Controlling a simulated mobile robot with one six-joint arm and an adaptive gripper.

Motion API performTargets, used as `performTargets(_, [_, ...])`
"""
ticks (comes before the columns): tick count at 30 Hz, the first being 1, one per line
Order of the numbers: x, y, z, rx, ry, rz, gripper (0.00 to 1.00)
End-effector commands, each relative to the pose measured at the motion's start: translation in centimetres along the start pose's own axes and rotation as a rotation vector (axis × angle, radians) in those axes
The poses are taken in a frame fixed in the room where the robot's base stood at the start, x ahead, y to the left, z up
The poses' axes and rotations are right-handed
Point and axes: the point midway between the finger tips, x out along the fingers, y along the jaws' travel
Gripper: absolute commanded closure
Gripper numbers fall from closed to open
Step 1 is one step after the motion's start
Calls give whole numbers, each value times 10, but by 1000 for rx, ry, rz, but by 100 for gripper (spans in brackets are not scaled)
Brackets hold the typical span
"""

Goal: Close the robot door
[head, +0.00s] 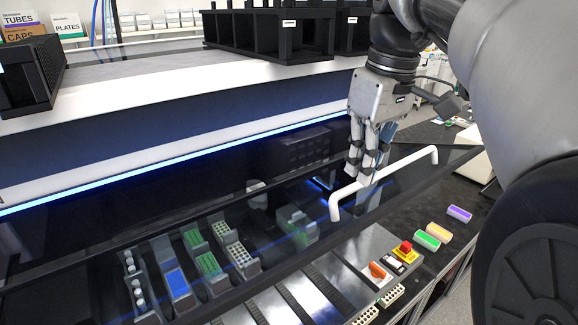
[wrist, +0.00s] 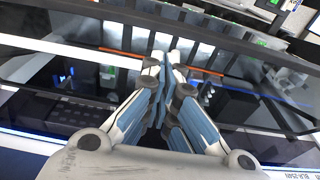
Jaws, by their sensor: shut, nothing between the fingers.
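The robot door is a dark see-through panel (head: 110,215) on the front of the large bench machine. It is tilted, with its front edge out over the deck, so it seems at least partly open. A white bar handle (head: 388,177) is fixed near its front edge. My gripper (head: 365,180) is shut and empty, fingers pointing down beside the handle's machine side. The fingertips overlap the handle's line in the head view; I cannot tell whether they touch it or the panel. In the wrist view my closed fingers (wrist: 165,60) are over the dark panel, covering its middle.
Under the panel are racks with green (head: 208,263) and blue (head: 177,283) inserts. A red emergency button on a yellow base (head: 404,252) and coloured blocks (head: 439,232) sit at the right front. Black frames (head: 275,35) stand on the machine's top. A glowing blue strip (head: 160,157) runs along it.

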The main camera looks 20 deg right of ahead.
Motion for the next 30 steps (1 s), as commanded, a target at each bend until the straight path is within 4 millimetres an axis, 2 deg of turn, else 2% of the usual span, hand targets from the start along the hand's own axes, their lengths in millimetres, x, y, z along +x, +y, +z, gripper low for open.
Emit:
performTargets(3, [25,-1,1,0,-2,-1,100])
performTargets(9, [49,0,14,1,0,1,100])
performTargets(30, [64,1,19,1,15,1,100])
